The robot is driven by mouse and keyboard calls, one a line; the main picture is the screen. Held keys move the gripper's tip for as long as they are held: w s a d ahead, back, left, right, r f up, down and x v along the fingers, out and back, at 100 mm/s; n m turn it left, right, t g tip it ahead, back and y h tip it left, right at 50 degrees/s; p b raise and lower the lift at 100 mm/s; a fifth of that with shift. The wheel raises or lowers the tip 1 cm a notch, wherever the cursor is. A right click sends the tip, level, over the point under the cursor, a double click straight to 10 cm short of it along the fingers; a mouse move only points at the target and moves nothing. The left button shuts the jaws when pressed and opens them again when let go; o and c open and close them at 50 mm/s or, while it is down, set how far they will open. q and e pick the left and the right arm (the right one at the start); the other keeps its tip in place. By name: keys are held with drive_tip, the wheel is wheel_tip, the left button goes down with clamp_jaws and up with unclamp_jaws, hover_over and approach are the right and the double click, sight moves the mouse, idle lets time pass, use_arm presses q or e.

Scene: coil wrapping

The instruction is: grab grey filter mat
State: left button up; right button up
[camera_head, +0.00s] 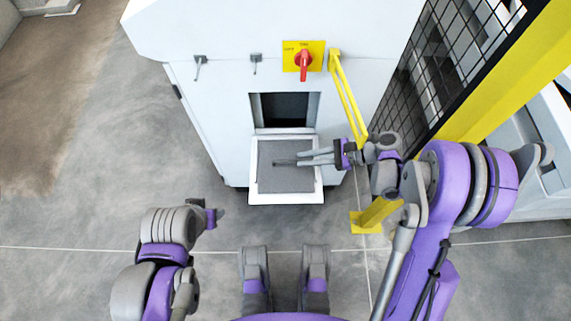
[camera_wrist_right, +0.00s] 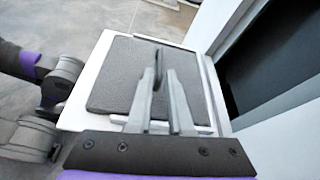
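The grey filter mat (camera_head: 270,180) lies flat on a white pull-out tray (camera_head: 263,198) at the front of the white machine. It also shows in the right wrist view (camera_wrist_right: 115,75). My right gripper (camera_head: 299,159) reaches in from the right, its two fingers over the mat. In the right wrist view (camera_wrist_right: 160,75) the fingers lie close together, with a narrow gap. A dark, thin upright piece shows at their tips; I cannot tell whether they grip it. My left gripper (camera_head: 211,218) is at lower left, away from the mat, its fingers unclear.
The machine's dark opening (camera_head: 284,107) is behind the tray. A red switch on a yellow plate (camera_head: 291,56) and a yellow handle (camera_head: 345,95) are above. A yellow post (camera_head: 377,212) stands right of the tray. The floor at left (camera_head: 110,170) is clear.

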sight(289, 161)
drive_tip(key=b+x, duration=0.1)
drive_tip(key=x, duration=0.5)
drive_tip(key=shift+a+f, duration=0.1)
drive_tip(key=shift+a, duration=0.2)
clamp_jaws()
